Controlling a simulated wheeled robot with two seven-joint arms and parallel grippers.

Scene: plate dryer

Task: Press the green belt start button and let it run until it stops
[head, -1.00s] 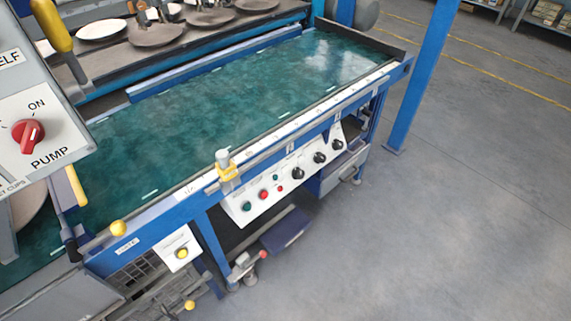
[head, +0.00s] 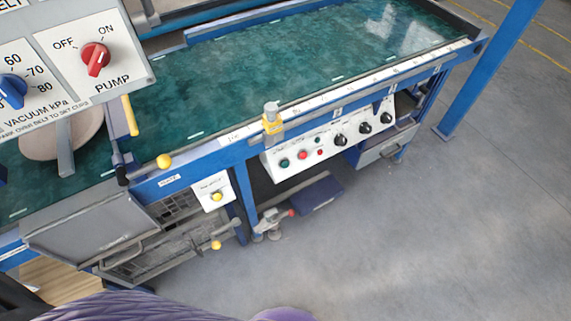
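The white control panel (head: 276,175) is on the front of the blue belt frame, in the middle of the head view. A green button (head: 284,163) sits at its left end, with a red button (head: 303,155) just right of it. A smaller green spot (head: 317,140) and a small red one (head: 320,152) are further right; their labels are too small to read. The green belt (head: 270,75) lies behind the panel and looks empty in its visible middle. Neither gripper is in view, and nothing touches the buttons.
Black knobs (head: 340,140) line the panel's right part. A yellow-based fitting (head: 272,122) stands on the rail above the buttons. A grey box with a red pump knob (head: 95,58) and blue vacuum knob (head: 12,90) covers the upper left. Open floor (head: 430,240) lies at right.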

